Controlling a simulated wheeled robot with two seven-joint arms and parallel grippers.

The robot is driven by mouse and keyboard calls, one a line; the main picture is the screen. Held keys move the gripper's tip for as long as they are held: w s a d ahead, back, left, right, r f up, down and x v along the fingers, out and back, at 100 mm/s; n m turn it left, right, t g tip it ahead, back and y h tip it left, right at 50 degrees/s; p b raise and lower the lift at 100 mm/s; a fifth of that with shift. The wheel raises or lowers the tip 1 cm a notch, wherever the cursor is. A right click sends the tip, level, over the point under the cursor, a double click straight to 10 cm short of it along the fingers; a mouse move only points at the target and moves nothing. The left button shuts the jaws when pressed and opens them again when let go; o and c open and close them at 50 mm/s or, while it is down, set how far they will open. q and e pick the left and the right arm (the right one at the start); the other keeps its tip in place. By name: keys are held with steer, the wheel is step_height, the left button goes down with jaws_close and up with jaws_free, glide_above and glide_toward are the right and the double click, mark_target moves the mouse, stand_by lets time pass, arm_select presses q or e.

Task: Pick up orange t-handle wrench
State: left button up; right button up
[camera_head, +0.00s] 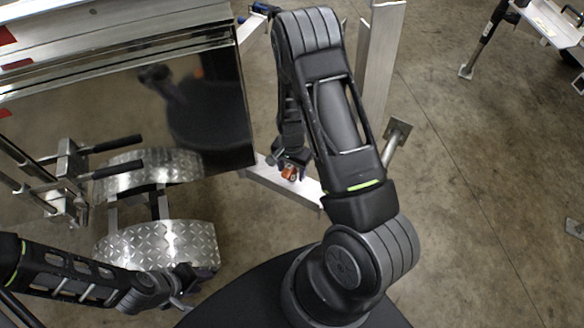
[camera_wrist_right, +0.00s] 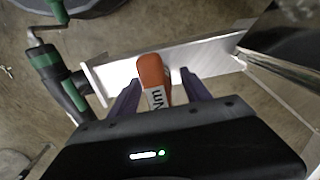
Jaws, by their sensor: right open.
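The orange t-handle wrench (camera_wrist_right: 152,72) shows in the right wrist view as an orange grip with a white lettered label. It lies over a pale metal beam, between the two fingers of my right gripper (camera_wrist_right: 160,92). The fingers are apart, one on each side of the handle; I cannot tell whether they touch it. In the head view a small orange part (camera_head: 289,174) shows just below my right gripper (camera_head: 286,160). The rest of the wrench is hidden. My left gripper (camera_head: 188,285) is at the lower left, near a tread-plate fender, and its fingers are unclear.
A shiny metal trailer box (camera_head: 120,100) stands at the left, with a tread-plate fender (camera_head: 160,245) below it. The pale beam (camera_head: 290,188) runs under my right gripper. A green-and-black jack handle (camera_wrist_right: 58,82) is left of the wrench in the wrist view.

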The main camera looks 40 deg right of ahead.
steer(key=shift+c, duration=0.5)
jaws_close()
stand_by(0.9)
